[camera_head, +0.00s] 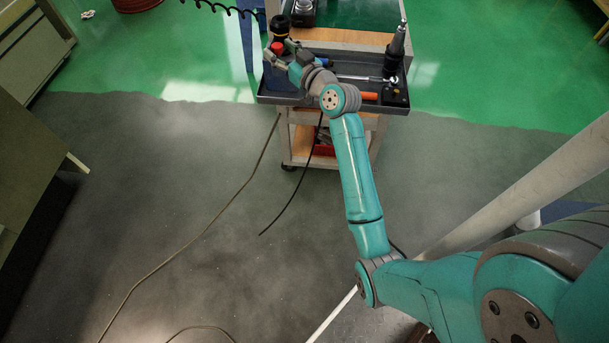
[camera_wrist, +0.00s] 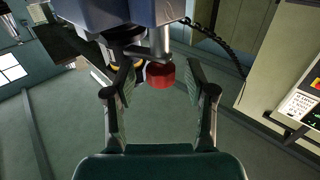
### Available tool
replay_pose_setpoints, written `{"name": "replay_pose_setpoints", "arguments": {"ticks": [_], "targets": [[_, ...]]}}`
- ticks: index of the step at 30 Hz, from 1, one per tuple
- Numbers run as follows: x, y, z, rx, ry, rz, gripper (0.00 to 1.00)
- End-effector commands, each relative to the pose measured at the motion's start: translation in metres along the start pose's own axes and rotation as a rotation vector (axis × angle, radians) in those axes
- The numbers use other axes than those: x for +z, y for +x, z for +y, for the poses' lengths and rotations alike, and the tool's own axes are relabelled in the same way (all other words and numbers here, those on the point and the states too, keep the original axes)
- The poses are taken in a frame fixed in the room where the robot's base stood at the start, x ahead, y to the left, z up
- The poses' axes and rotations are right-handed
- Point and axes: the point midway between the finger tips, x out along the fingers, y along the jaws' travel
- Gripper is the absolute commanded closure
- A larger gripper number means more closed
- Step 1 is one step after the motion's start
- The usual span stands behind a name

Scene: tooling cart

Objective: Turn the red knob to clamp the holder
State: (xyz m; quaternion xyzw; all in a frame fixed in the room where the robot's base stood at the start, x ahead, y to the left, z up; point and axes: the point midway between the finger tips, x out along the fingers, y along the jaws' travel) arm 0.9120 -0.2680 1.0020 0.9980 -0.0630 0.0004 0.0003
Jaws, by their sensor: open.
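The red knob (camera_wrist: 160,75) shows in the wrist view between the fingers of my gripper (camera_wrist: 161,84), close to the fingertips. The gripper is open, with a visible gap on the right side of the knob; contact on the left cannot be told. In the head view the knob (camera_head: 277,47) is a small red spot at the left end of the cart's tray, just beyond my gripper (camera_head: 279,56). The holder (camera_head: 280,27) is the dark upright piece at the knob. In the wrist view a dark body with a grey metal part sits above the knob.
The black tray (camera_head: 335,99) on the cart holds a tall dark tool holder (camera_head: 395,55), an orange-handled tool (camera_head: 369,96) and a metal wrench. A coiled black cable hangs at the upper left. Cables lie on the floor (camera_head: 150,200), which is otherwise mostly clear.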

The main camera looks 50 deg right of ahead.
Motion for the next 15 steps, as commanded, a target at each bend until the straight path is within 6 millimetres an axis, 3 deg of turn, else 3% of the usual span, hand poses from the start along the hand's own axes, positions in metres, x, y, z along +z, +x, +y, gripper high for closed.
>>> {"name": "replay_pose_setpoints", "arguments": {"ticks": [15], "targets": [[0.001,-0.090,0.001,0.000,0.002,-0.002,0.45]]}}
